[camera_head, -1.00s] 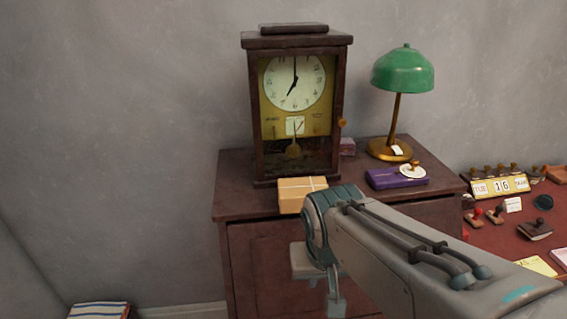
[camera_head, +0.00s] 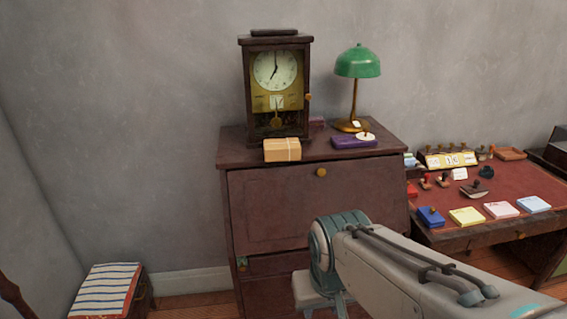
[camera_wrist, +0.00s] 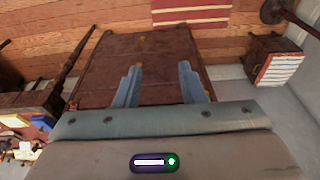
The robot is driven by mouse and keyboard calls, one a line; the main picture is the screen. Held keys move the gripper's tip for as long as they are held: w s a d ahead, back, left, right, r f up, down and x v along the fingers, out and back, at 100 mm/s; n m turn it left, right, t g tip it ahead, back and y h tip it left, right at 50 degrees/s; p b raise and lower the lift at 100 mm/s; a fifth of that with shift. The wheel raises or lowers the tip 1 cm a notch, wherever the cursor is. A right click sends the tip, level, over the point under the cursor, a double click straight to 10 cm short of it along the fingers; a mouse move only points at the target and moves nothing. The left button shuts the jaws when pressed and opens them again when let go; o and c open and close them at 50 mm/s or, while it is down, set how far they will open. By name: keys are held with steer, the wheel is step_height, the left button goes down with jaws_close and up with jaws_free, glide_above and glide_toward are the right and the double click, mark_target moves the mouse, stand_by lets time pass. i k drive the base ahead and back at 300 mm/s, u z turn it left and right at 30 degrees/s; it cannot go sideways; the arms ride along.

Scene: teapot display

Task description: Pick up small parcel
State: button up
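The small parcel (camera_head: 282,150), a tan box with a pale string, sits on the front edge of the dark wooden cabinet top (camera_head: 235,157), in front of the clock. In the head view, my arm is below and to the right of the parcel, apart from it, with my gripper mostly hidden or cut off at the bottom. In the wrist view, the two blue-grey fingers of my gripper (camera_wrist: 158,77) are spread with nothing between them. The parcel cannot be made out in the wrist view.
The clock (camera_head: 275,90) stands behind the parcel. A purple box (camera_head: 352,142) and green lamp (camera_head: 358,62) are to its right. A desk (camera_head: 480,192) with stamps and notepads is further right. A striped box (camera_head: 108,290) lies on the floor at left.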

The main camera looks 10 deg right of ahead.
mark_target(287, 149)
steer(key=z, duration=0.4)
steer(key=k, duration=0.15)
steer(key=u, duration=1.15)
steer(key=i, duration=1.25)
steer(key=z, duration=0.8)
